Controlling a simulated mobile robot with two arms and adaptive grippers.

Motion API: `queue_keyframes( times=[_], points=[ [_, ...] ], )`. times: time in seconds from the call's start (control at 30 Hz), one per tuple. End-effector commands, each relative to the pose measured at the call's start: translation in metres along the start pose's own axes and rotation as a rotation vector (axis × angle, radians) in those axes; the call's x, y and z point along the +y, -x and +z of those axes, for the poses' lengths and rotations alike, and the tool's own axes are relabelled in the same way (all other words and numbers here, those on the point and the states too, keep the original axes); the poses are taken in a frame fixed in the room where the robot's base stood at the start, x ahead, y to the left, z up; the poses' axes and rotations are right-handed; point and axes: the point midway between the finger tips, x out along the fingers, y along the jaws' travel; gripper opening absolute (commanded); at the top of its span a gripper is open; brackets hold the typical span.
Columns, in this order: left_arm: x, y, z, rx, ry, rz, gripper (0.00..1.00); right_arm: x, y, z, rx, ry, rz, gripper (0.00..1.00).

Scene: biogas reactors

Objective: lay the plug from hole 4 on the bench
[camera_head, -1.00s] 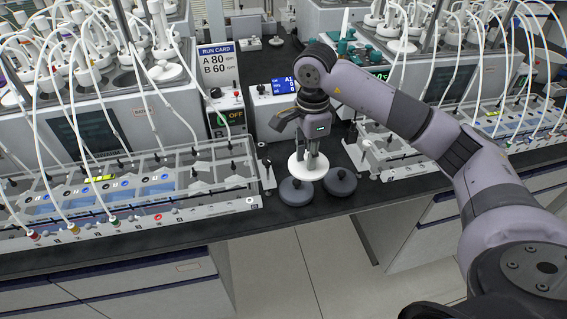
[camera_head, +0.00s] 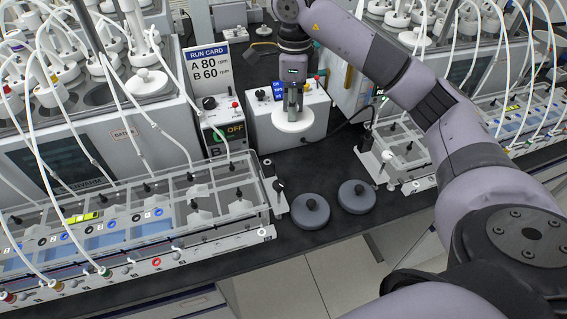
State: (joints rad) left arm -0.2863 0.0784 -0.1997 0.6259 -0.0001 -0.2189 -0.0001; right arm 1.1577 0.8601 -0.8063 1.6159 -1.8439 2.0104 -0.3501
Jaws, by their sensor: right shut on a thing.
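My right gripper (camera_head: 292,105) is shut on a white round plug (camera_head: 293,121). The plug is a flat disc, and the fingers hold it from above. It appears in front of the white control box with the blue display, and its height above the bench (camera_head: 345,145) is hard to judge. The bench top is black. My left gripper is not in view. No hole numbers are readable, so I cannot tell which hole is hole 4. A dark open hole (camera_head: 97,95) shows in the lid of the left bath.
Two grey knobbed discs, a left one (camera_head: 311,214) and a right one (camera_head: 357,199), lie near the bench's front edge. The left bath's clear-topped rack (camera_head: 150,215) and its white tubes crowd the left. A run card (camera_head: 207,66) stands behind. Bare bench lies behind the grey discs.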

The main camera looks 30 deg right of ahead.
Motion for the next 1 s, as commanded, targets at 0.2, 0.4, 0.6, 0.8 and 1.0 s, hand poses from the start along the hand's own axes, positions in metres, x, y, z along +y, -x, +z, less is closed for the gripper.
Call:
queue_keyframes(
  times=[0.2,0.4,0.6,0.8,1.0],
  points=[
    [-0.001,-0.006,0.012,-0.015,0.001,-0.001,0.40,0.002,-0.044,0.001,0.002,0.003,0.008,0.00],
    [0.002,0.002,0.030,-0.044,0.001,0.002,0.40,0.002,-0.091,-0.001,0.005,0.000,0.008,0.00],
    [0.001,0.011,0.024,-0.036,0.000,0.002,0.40,0.002,-0.136,-0.001,0.003,0.001,0.005,0.00],
    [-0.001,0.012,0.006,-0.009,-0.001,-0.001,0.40,0.001,-0.154,0.000,0.000,0.001,0.002,0.00],
    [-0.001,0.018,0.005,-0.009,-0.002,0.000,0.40,0.002,-0.175,-0.001,0.002,0.000,0.005,0.00]
  ],
)
